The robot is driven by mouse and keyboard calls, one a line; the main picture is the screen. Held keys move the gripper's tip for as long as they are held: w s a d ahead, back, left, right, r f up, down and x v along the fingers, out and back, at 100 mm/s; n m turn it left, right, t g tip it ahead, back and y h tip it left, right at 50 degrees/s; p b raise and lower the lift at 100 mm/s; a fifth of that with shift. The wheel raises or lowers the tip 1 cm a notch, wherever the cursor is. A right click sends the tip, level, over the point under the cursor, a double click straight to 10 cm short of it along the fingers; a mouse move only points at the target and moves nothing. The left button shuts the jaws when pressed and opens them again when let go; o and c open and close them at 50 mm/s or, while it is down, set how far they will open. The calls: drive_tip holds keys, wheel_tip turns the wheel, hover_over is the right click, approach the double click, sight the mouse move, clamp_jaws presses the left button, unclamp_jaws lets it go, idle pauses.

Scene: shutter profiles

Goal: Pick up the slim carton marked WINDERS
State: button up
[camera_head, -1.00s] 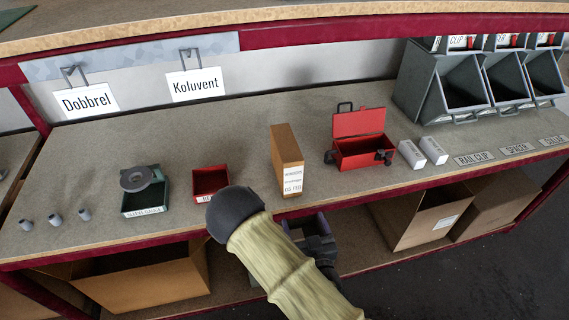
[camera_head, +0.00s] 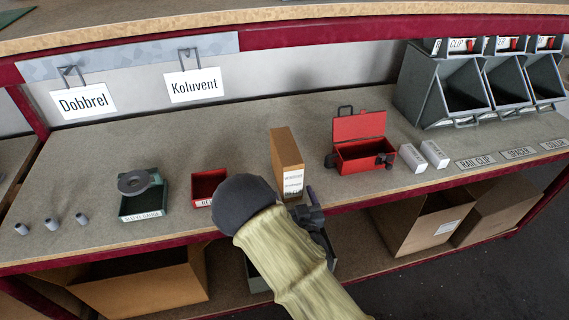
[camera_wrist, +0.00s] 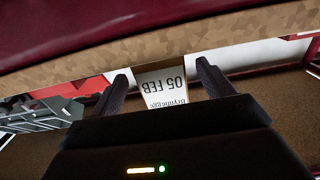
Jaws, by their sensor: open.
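The slim carton marked WINDERS (camera_head: 287,158) stands upright on the shelf top near its front edge. It is brown, with a white label on its narrow front face. The lower label is partly hidden by my gripper (camera_head: 308,205) in the head view. In the wrist view my gripper (camera_wrist: 162,72) is open, and the carton's label (camera_wrist: 163,86), reading 05 FEB upside down, shows between the fingers. The fingers look spread to either side of that face; I cannot tell whether they reach past it. Nothing is held.
A red bin (camera_head: 209,186) stands left of the carton, and an open red toolbox (camera_head: 362,150) stands to its right. A green tray (camera_head: 142,204) and small grey cylinders are farther left. Two white boxes (camera_head: 412,157) lie right of the toolbox. The shelf's front edge runs below the carton.

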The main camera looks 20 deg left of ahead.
drive_tip(key=shift+r+p+x, duration=0.15)
drive_tip(key=shift+p+x, duration=0.1)
drive_tip(key=shift+x, duration=1.05)
drive_tip(key=shift+r+p+x, duration=0.15)
drive_tip(key=shift+p+x, duration=0.1)
drive_tip(key=shift+x, duration=1.05)
drive_tip(key=c, duration=1.4)
drive_tip(key=shift+o, duration=0.2)
drive_tip(key=shift+r, duration=0.15)
wheel_tip(320, 180, up, 18)
drive_tip(key=shift+f+p, duration=0.1)
drive_tip(key=shift+p, duration=0.35)
